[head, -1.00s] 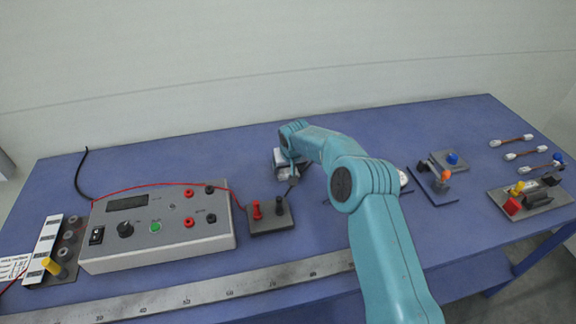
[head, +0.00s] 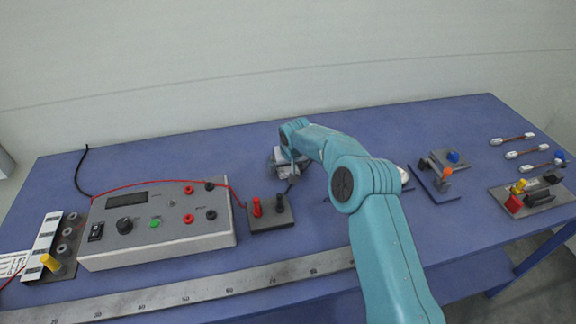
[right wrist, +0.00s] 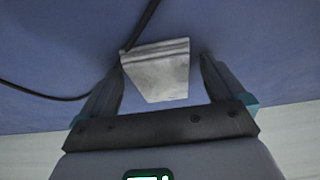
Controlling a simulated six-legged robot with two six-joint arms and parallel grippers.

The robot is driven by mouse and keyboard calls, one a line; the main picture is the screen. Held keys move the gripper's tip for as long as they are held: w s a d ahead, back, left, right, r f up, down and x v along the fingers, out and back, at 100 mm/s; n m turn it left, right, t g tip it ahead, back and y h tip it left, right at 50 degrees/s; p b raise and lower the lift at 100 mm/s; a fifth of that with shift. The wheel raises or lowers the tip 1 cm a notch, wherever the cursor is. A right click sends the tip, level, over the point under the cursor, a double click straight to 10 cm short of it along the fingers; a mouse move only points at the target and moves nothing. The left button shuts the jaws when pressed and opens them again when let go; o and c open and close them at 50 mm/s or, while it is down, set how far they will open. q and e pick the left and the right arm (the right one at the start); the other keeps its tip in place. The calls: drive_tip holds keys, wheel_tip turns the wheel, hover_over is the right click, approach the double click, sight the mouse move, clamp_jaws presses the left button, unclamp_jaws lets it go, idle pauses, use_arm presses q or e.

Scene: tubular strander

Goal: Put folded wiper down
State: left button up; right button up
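The folded wiper (right wrist: 157,70) is a pale grey-white folded pad lying at the blue table in the right wrist view. My right gripper (right wrist: 162,82) has its two fingers spread on either side of it. A clear gap shows between the wiper and the right-hand finger; the left-hand finger is close to the wiper's edge. In the head view my right gripper (head: 287,168) points down at the middle of the table and partly hides the wiper (head: 283,155). My left gripper is not in view.
A grey meter box (head: 158,224) stands left, with a red lead to a small terminal block (head: 270,222) near my gripper. A dark cable runs beside the wiper. A steel ruler (head: 190,300) lies along the front edge. Small fixtures (head: 437,176) stand right.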

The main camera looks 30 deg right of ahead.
drive_tip(key=shift+s+f, duration=0.3)
drive_tip(key=shift+f, duration=0.2)
drive_tip(key=shift+r+p, duration=0.35)
drive_tip(key=shift+p, duration=0.25)
drive_tip(key=shift+w+r, duration=0.15)
drive_tip(key=shift+r, duration=0.15)
drive_tip(key=b+v, duration=0.2)
drive_tip(key=v, duration=0.9)
drive_tip(key=shift+r, duration=0.45)
